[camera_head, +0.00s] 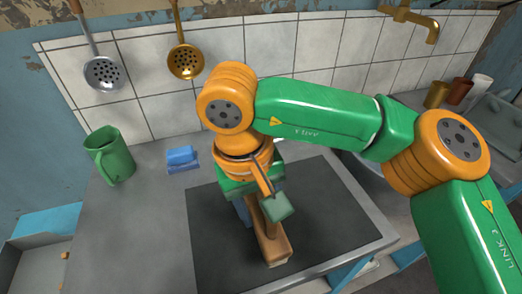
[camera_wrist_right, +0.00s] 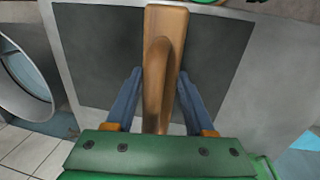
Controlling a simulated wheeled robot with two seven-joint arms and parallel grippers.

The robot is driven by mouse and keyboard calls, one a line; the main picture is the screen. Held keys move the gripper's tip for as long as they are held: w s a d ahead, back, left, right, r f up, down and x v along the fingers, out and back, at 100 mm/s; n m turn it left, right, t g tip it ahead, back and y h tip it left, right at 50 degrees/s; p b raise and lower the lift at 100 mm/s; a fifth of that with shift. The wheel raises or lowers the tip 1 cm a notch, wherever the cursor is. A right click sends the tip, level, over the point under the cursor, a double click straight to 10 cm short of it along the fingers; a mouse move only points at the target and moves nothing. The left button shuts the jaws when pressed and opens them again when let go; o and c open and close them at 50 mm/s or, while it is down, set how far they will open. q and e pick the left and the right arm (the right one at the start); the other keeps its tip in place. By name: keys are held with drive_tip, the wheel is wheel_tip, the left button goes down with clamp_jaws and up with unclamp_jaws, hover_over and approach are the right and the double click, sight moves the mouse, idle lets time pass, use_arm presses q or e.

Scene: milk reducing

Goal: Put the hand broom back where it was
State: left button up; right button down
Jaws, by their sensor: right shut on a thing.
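The hand broom (camera_head: 272,243) is a brown wooden piece with a pale lower edge, seen over the dark panel in the middle of the counter. My right gripper (camera_head: 256,214) is above it and shut on it. In the right wrist view the broom's wooden handle (camera_wrist_right: 163,60) stands between the two blue fingers of my right gripper (camera_wrist_right: 160,84). My wrist and gripper hide its upper part in the head view. I cannot tell whether its lower end touches the panel. My left gripper is not in view.
The dark panel (camera_head: 338,210) is otherwise bare. A blue sponge-like block (camera_head: 181,158) and a green jug (camera_head: 112,157) stand on the counter at left. Two skimmers (camera_head: 103,73) hang on the tiled wall. Several cups (camera_head: 459,91) and a gold tap (camera_head: 415,20) are at the back right.

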sight(249, 202)
drive_tip(key=w+f, duration=0.2)
drive_tip(key=f, duration=0.1)
drive_tip(key=shift+w+a+f, duration=0.1)
drive_tip(key=shift+w, duration=0.15)
drive_tip(key=shift+f, duration=1.55)
drive_tip(key=shift+f, duration=0.2)
drive_tip(key=shift+c, duration=1.3)
unclamp_jaws()
drive_tip(key=r, duration=0.4)
drive_tip(key=a+r+p, duration=0.1)
drive_tip(key=r, duration=0.3)
drive_tip(key=r+p, duration=0.1)
drive_tip(key=r, duration=0.3)
drive_tip(key=shift+s+a+r, duration=0.2)
drive_tip(key=shift+s+a, duration=0.1)
drive_tip(key=shift+a, duration=0.1)
